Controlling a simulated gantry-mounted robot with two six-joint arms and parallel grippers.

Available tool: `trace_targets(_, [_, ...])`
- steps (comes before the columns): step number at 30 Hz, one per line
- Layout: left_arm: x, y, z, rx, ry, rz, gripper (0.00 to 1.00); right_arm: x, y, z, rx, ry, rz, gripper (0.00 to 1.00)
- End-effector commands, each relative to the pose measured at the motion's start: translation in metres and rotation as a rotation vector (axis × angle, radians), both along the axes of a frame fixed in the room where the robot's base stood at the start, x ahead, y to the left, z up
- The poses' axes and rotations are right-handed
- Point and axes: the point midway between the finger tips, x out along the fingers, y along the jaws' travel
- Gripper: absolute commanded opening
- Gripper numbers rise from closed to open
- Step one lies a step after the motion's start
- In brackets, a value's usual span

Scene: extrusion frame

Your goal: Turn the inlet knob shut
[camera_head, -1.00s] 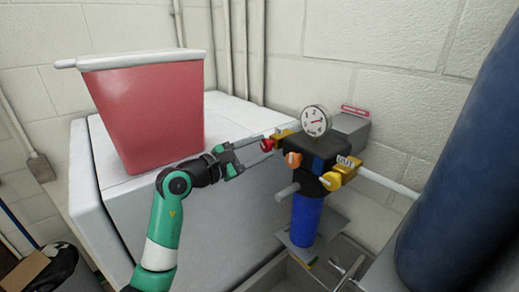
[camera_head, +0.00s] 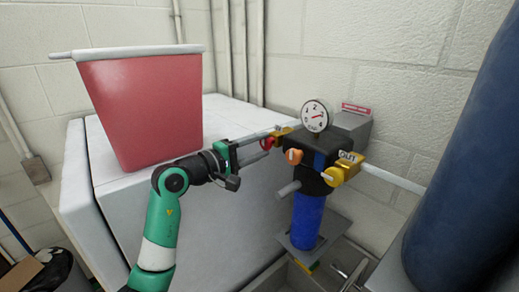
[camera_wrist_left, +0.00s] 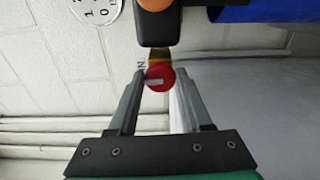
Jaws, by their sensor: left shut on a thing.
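The red inlet knob (camera_head: 267,143) sits on the brass inlet fitting (camera_head: 283,132) at the left side of the filter unit's black head (camera_head: 309,153). My left gripper (camera_head: 269,143) reaches in from the left and is shut on the knob, one finger on each side. In the left wrist view the round red knob (camera_wrist_left: 159,76) lies between the fingertips, with a pale pointer bar across its face lying nearly level. The inlet's label is mostly hidden; one letter shows beside the knob. My right gripper is not in view.
A gauge (camera_head: 316,116) tops the filter, with a blue bowl (camera_head: 307,222) below and a yellow OUT fitting (camera_head: 342,169) at right. A red bin (camera_head: 145,105) stands on the white cabinet (camera_head: 232,115). A large blue cylinder (camera_head: 465,165) stands at right.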

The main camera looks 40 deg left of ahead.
Motion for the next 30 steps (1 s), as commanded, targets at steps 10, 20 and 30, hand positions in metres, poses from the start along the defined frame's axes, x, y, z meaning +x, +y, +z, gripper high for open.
trace_targets(10, [-0.0001, 0.0002, 0.0002, 0.055, -0.007, 0.001, 0.00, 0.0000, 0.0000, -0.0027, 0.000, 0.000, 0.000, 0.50])
trace_targets(20, [-0.0002, 0.0002, 0.0003, 0.055, -0.007, 0.001, 0.55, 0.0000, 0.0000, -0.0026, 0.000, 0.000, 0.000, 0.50])
trace_targets(30, [-0.0001, 0.0001, 0.0001, 0.053, -0.006, 0.000, 0.78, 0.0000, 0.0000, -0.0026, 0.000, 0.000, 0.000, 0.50])
